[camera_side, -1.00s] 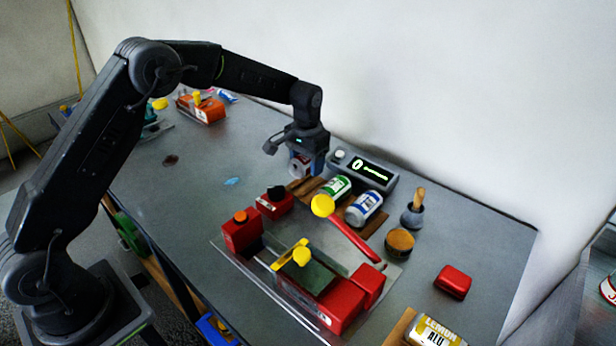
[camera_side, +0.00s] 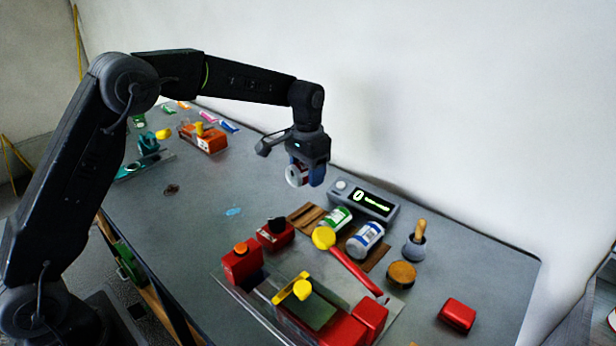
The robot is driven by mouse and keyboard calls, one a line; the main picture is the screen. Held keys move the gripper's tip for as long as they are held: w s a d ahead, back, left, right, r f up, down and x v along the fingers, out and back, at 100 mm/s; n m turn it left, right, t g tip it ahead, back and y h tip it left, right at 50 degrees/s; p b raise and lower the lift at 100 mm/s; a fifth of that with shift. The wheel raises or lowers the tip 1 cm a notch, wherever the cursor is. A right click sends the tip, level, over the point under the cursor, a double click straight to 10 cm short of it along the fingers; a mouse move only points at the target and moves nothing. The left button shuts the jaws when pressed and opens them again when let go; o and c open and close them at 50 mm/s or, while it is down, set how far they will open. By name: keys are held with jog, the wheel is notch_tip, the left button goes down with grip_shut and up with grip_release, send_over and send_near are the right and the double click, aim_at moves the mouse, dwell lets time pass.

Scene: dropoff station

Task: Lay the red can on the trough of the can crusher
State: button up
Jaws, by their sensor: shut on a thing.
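My gripper (camera_side: 307,176) is shut on the red can (camera_side: 294,177), of which mainly a pale round end and a little red show. The can is held on its side in the air above the wooden rack (camera_side: 303,216), clear of the table. The can crusher has red end blocks (camera_side: 241,264) on a clear base, a red lever (camera_side: 354,271) with a yellow knob, and a yellow handle piece (camera_side: 294,288). It stands in front of and below my gripper. Its trough is partly hidden by these parts.
A green can (camera_side: 337,219) and a blue and white can (camera_side: 365,240) lie on the rack. A grey display box (camera_side: 363,201) stands behind them. The table's left middle is mostly clear.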

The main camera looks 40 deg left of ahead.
jog(key=s+d+m, duration=0.5)
jog(key=s+m, duration=0.4)
jog(key=s, duration=0.1)
jog(key=m, duration=0.7)
send_over(267, 290)
notch_tip(267, 290, down, 5)
jog(key=shift+f, duration=3.4)
jog(key=o, duration=0.8)
